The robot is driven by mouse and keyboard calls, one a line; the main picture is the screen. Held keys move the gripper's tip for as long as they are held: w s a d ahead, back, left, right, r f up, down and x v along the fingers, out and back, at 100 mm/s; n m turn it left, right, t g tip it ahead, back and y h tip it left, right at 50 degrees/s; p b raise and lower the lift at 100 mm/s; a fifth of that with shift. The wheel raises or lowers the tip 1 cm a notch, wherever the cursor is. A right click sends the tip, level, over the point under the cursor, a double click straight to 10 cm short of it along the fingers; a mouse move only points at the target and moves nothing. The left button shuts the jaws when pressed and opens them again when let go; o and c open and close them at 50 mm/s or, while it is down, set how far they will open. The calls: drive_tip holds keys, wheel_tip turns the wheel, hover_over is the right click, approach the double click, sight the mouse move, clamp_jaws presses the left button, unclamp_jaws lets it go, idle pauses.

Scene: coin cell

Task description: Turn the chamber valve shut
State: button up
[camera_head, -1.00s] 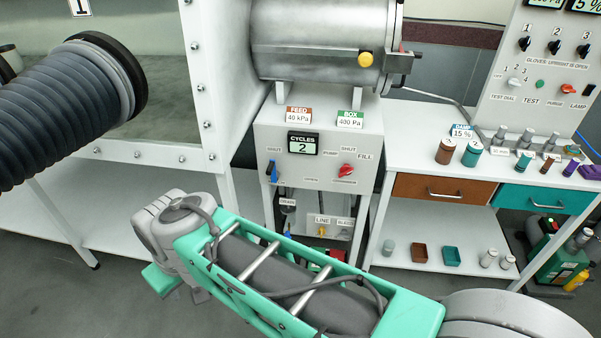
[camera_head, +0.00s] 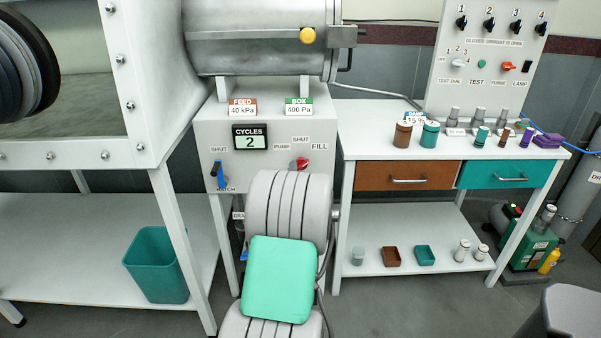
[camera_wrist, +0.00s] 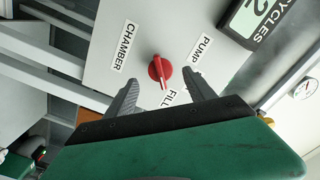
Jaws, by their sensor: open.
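The chamber valve is a red knob (camera_head: 300,164) on the grey front panel (camera_head: 265,130), just above my arm in the head view. The wrist view shows the knob (camera_wrist: 159,70) face on, with CHAMBER, PUMP and FILL labels around it. Its white pointer mark is toward the FILL label (camera_wrist: 170,97). My gripper (camera_wrist: 160,77) is open, with one finger to each side of the knob in that view. I see gaps between the fingers and the knob; the distance in depth is unclear. In the head view my arm hides the gripper and the panel's lower part.
A blue hatch lever (camera_head: 216,174) is on the panel's left. The CYCLES display (camera_head: 250,137) reads 2. A metal cylinder (camera_head: 262,35) sits above the panel. A bench with drawers (camera_head: 407,176) stands to the right, and a teal bin (camera_head: 158,265) to the left.

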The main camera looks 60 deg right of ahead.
sight(301, 168)
drive_tip(key=x, duration=0.5)
drive_tip(key=shift+w+d, duration=0.15)
drive_tip(key=shift+d, duration=0.15)
drive_tip(key=shift+f, duration=0.1)
drive_tip(key=c, duration=1.4)
